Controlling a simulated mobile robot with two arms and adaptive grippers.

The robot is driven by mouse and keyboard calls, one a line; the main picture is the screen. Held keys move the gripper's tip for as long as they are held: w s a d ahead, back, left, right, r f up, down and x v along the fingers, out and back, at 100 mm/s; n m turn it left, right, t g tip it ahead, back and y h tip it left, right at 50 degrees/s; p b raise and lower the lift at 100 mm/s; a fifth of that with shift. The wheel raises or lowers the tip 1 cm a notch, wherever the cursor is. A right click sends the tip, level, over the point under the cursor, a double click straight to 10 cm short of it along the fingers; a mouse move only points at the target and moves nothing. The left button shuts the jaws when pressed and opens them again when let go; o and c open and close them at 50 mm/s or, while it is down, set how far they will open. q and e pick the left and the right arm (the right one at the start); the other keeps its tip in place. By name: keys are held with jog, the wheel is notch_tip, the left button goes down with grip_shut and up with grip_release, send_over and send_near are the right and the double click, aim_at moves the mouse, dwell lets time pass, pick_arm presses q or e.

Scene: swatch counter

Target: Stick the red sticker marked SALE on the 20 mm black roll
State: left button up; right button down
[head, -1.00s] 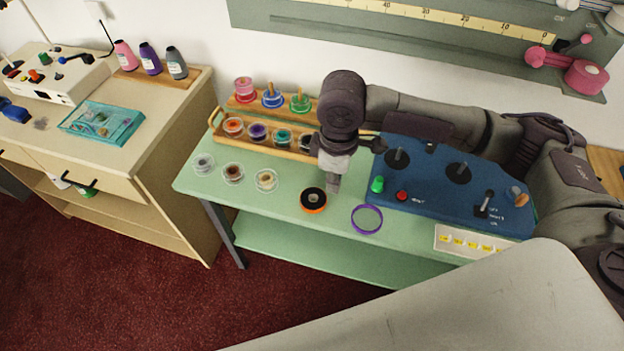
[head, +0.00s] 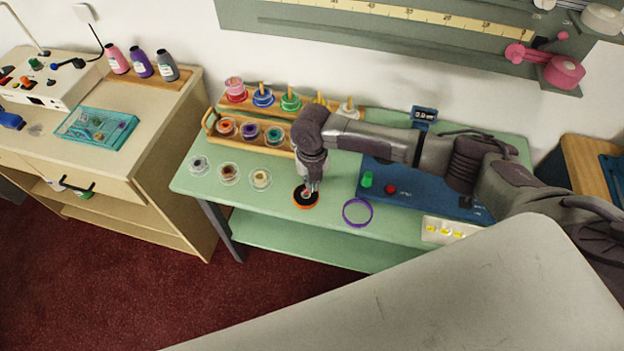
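A black roll with an orange rim (head: 304,204) lies flat on the green counter, left of a purple ring. My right gripper (head: 311,189) points down over the roll, its fingertips at or just above the roll's middle; contact cannot be told. A small reddish patch shows at the fingertips, too small to read as the SALE sticker. Whether the fingers are open or shut is unclear. A white card with yellow labels (head: 446,231) lies at the counter's front right. The roll's width marking is not readable. My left gripper is out of view.
The purple ring (head: 357,213) lies close right of the roll. A blue panel (head: 425,199) with green and red knobs is partly under my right arm. Clear dishes (head: 230,173) stand left; a wooden rack (head: 211,122) of spools stands behind.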

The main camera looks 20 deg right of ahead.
aim_at(312, 200)
jog(key=shift+f+b, duration=2.35)
jog(key=shift+f, duration=0.25)
jog(key=shift+f, duration=0.4)
dwell(1.2)
jog(key=c, duration=1.2)
grip_release()
jog(key=shift+c, duration=0.2)
